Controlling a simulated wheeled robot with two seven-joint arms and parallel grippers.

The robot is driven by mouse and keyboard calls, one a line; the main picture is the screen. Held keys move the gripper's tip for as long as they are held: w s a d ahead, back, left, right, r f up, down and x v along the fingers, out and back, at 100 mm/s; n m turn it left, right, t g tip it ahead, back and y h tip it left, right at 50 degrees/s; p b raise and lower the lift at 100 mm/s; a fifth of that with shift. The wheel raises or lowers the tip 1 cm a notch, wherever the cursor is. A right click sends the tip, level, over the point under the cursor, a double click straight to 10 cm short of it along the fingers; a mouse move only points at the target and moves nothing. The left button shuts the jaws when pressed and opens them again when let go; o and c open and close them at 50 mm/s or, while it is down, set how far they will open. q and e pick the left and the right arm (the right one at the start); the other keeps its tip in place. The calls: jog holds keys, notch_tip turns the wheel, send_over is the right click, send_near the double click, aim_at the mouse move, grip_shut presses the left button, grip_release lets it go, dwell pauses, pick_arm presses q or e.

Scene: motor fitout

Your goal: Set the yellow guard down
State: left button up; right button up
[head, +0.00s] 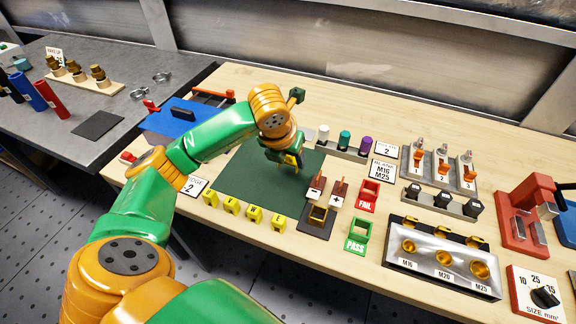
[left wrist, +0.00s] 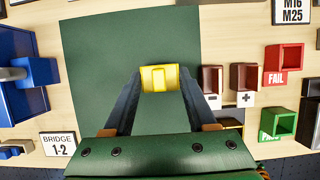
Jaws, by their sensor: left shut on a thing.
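My left gripper (head: 291,163) is shut on the yellow guard (left wrist: 159,78), which sits between the two fingertips in the left wrist view. In the head view only a small bit of yellow shows at the fingertips. The gripper points down over the right part of the dark green mat (head: 245,180), which also shows in the left wrist view (left wrist: 100,70). I cannot tell whether the guard touches the mat. My right gripper is not in view.
Several yellow lettered blocks (head: 230,205) line the mat's front edge. Right of the mat are the minus and plus terminal piece (head: 317,215), a red FAIL bin (head: 368,194) and a green PASS bin (head: 357,233). A blue box (head: 170,120) stands left. The mat's middle is clear.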

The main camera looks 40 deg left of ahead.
aim_at(289, 177)
pick_arm(q)
notch_tip(289, 177, down, 3)
jog(key=shift+d+r+p, duration=0.1)
jog(key=shift+r+p, duration=0.05)
jog(key=shift+p, duration=0.3)
jog(key=shift+f+b, duration=0.35)
jog(key=o, duration=1.3)
jog(key=shift+r, duration=0.1)
jog(key=shift+r+p, duration=0.3)
jog(key=shift+p, duration=0.05)
jog(key=v, duration=1.1)
jog(key=shift+s+r, duration=0.25)
jog(key=shift+r, duration=0.1)
